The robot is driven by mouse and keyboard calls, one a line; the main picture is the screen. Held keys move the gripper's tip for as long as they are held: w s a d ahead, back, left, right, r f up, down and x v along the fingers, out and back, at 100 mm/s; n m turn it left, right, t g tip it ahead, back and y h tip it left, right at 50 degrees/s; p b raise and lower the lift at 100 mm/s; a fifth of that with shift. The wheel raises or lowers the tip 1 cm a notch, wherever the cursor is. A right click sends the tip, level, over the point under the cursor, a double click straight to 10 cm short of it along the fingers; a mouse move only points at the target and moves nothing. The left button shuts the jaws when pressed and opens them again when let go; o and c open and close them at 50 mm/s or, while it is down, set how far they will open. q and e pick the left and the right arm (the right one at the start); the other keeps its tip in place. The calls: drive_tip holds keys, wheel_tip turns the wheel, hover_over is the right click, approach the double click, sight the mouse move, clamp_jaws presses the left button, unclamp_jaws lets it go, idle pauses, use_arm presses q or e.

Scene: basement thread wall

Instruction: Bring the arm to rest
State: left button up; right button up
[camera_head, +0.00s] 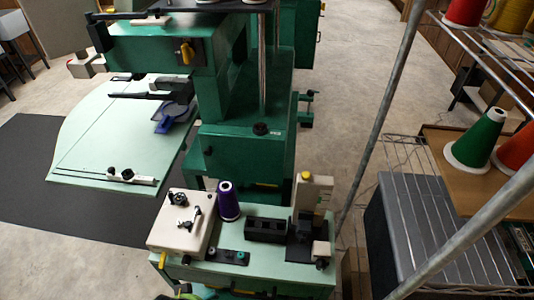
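Neither of my arms nor my grippers can be made out in the head view. I cannot see whether either gripper holds anything. The view looks down on a large green machine (240,148) with a pale green rounded table plate (105,140) on its left. A purple thread cone (229,203) stands upright on the smaller pale green bench in front, beside a cream box with black fittings (182,226).
Black blocks (268,229) and a cream upright part sit on the bench's right side. Concrete floor (345,75) between machine and rack is clear.

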use_arm(q)
drive_tip(key=s+f+g, duration=0.1)
drive_tip(key=s+f, duration=0.2)
drive_tip(key=f, duration=0.7)
drive_tip(key=s+f, duration=0.4)
drive_tip(key=f, duration=0.5)
drive_tip(key=s+a+f+g+b, duration=0.1)
drive_tip(key=s+a+f, duration=0.2)
drive_tip(key=s+f, duration=0.6)
drive_tip(key=shift+s, duration=1.5)
